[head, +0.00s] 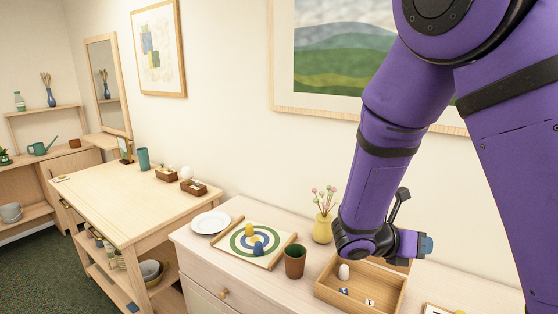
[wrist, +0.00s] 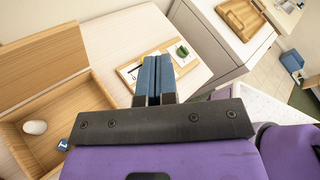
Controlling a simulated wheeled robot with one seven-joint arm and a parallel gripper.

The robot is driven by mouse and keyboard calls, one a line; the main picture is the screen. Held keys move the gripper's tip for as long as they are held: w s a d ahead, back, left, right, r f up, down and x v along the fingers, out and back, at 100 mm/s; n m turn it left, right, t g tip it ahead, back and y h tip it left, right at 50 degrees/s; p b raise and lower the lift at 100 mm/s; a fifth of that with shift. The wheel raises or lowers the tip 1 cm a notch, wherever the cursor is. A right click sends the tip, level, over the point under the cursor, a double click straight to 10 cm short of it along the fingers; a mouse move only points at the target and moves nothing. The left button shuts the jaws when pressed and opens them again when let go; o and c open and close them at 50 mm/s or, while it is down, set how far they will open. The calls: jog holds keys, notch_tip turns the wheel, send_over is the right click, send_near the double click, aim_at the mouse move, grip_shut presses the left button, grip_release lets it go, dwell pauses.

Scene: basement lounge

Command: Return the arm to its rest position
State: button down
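My purple arm reaches down from the upper right in the head view. My gripper (head: 427,245) hangs just above the wooden box on the pale dresser, its blue fingertips pointing right. In the wrist view the two blue fingers (wrist: 155,76) lie side by side with only a thin line between them, so the gripper is shut. Nothing shows between the fingers. The wooden box (head: 381,303) holds a white egg-shaped thing (head: 344,271) and small dice; the egg-shaped thing also shows in the wrist view (wrist: 35,127). My arm hides part of the wall and picture.
On the dresser stand a yellow vase with flowers (head: 323,228), a brown cup (head: 295,262), a target board (head: 228,243) with two small figures, and a white plate (head: 211,222). A wooden table (head: 120,206) stands to the left. Open floor (head: 40,275) shows at lower left.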

jog(key=s+r+m+t+y, duration=0.2)
jog(key=s+r+m+y, duration=1.2)
jog(key=m, duration=1.1)
jog(key=s+r, duration=0.4)
jog(key=s, duration=0.1)
jog(key=shift+s+a+r+m+t, duration=0.35)
jog(key=shift+a+m+t, duration=0.05)
